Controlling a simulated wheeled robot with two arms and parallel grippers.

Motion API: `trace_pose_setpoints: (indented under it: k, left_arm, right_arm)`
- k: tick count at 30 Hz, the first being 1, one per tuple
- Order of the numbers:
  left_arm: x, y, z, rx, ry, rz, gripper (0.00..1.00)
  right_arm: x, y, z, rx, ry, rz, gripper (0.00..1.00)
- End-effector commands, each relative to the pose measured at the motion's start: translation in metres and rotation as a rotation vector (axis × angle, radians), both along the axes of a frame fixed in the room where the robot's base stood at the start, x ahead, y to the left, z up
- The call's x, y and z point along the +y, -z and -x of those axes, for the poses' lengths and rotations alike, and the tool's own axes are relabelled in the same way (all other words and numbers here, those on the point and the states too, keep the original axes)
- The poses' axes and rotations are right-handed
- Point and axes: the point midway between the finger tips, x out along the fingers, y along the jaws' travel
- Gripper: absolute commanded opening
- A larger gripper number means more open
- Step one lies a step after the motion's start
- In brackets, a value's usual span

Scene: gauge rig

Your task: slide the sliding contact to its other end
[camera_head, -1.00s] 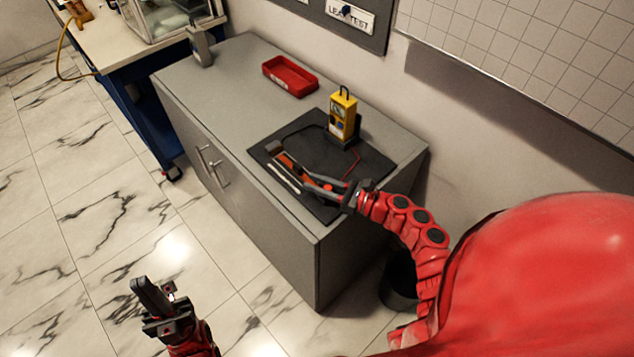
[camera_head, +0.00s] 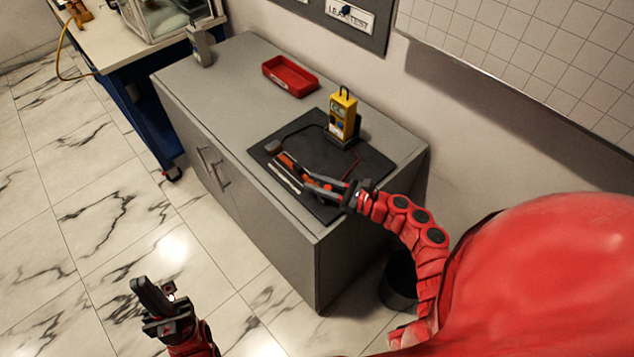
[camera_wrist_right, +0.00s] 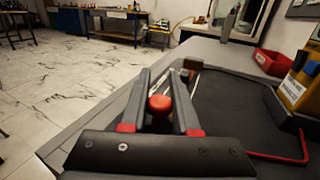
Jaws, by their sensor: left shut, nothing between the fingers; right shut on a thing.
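The sliding contact shows its round red knob (camera_wrist_right: 160,103) between the fingertips of my right gripper (camera_wrist_right: 165,100) in the wrist view. My right gripper also shows in the head view (camera_head: 308,180), shut on the contact low over the rail (camera_head: 286,178) on the dark mat. The fingers hide part of the rail and the contact's base. My left gripper (camera_head: 148,290) is shut and empty, over the floor at the lower left.
A yellow meter (camera_head: 343,115) stands at the back of the dark mat (camera_head: 375,165), with a red lead running near my right gripper. A red tray (camera_head: 290,77) lies farther back on the grey cabinet (camera_head: 235,95). The cabinet top left of the mat is mostly clear.

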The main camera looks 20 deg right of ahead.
Motion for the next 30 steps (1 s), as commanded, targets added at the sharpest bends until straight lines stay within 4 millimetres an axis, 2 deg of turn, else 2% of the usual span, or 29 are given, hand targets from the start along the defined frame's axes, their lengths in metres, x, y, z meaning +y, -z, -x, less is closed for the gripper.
trace_pose_setpoints:
  k: [4, 7, 13, 22, 27, 30]
  left_arm:
    - [0.000, 0.001, 0.000, 0.000, 0.000, 0.000, 0.00]
    - [0.000, 0.010, 0.000, 0.000, 0.000, 0.000, 0.00]
    - [0.000, 0.054, 0.000, 0.000, 0.000, 0.000, 0.00]
    - [0.000, 0.117, 0.000, 0.000, 0.000, 0.000, 0.00]
    - [0.000, 0.140, 0.000, 0.000, 0.000, 0.000, 0.00]
    - [0.000, 0.145, 0.000, 0.000, 0.000, 0.000, 0.00]
  right_arm:
    - [0.000, 0.000, 0.000, 0.000, -0.001, 0.000, 0.00]
    - [-0.001, 0.004, -0.002, -0.003, 0.000, 0.003, 0.00]
    - [-0.007, 0.011, -0.017, -0.007, 0.014, 0.012, 0.00]
    - [-0.005, 0.006, -0.036, -0.012, 0.025, 0.011, 0.00]
    - [0.001, 0.002, -0.042, -0.010, 0.028, 0.003, 0.00]
    - [0.005, -0.001, -0.042, -0.008, 0.023, 0.000, 0.00]
